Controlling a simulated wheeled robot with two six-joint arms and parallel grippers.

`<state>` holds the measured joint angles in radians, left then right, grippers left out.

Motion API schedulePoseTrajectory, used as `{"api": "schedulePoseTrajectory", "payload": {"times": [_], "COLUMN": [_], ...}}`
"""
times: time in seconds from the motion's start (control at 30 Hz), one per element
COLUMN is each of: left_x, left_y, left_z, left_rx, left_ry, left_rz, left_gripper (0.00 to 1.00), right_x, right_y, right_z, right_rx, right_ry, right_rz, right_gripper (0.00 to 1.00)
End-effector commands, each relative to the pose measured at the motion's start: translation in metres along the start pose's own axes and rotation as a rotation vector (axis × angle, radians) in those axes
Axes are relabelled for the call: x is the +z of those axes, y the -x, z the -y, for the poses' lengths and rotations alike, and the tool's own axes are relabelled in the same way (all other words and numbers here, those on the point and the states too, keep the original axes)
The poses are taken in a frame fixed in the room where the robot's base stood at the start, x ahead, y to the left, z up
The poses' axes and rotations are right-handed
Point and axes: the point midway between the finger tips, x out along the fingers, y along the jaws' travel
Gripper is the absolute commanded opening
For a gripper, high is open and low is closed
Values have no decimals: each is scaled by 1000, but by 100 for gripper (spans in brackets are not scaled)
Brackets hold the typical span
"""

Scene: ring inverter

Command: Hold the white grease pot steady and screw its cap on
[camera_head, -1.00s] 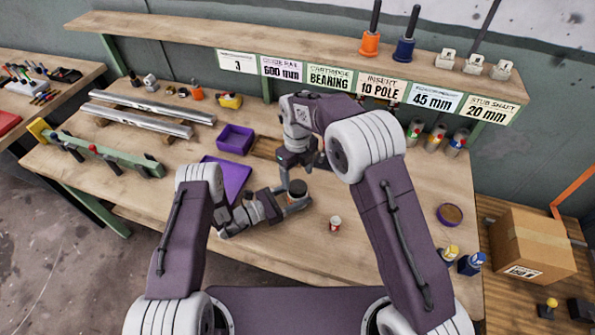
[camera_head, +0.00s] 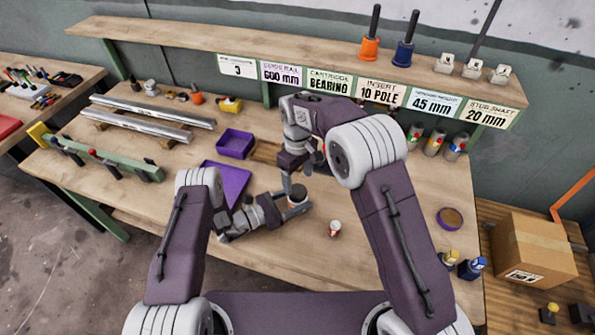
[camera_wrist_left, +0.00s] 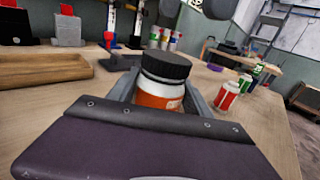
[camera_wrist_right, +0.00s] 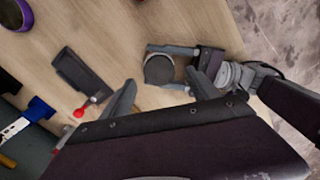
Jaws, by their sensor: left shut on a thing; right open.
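The white grease pot (camera_wrist_left: 158,100) has an orange label and stands upright between the jaws of my left gripper (camera_head: 298,206), which is shut on it low over the bench. A ridged black cap (camera_wrist_left: 166,66) sits on top of the pot. It also shows as a dark disc in the right wrist view (camera_wrist_right: 159,69). I cannot tell how tightly it is seated. My right gripper (camera_wrist_right: 160,88) is open, its two fingers apart to either side of the cap in that view. In the head view it is just above and behind the cap.
A purple tray (camera_head: 232,178) and a purple bin (camera_head: 235,143) lie to the left. A dark plate with a red knob (camera_wrist_right: 80,112) is near my right gripper. The front right bench is mostly clear.

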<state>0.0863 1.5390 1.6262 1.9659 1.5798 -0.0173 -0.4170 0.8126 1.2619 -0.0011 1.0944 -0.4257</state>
Motion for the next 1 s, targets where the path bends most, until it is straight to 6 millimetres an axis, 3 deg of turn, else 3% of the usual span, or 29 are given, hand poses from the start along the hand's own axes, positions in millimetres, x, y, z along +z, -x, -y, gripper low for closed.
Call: {"api": "schedulePoseTrajectory", "payload": {"times": [0.2,0.4,0.5,0.67,1.0], "left_x": [0,0,0,0,0], "left_y": [0,0,0,0,0], "left_z": [0,0,0,0,0], "left_rx": [0,0,0,0,0], "left_ry": [0,0,0,0,0], "left_rz": [1,1,1,1,1], "left_gripper": [0,0,0,0,0], "right_x": [0,0,-2,-4,-3], "right_y": [6,12,17,23,12], "right_z": [0,0,-1,-2,-2], "right_rx": [1,5,12,25,21], "right_ry": [681,1112,1209,1202,1199], "right_rz": [-1,-4,-8,-16,-13], "right_gripper": [70,70,70,70,70]}}
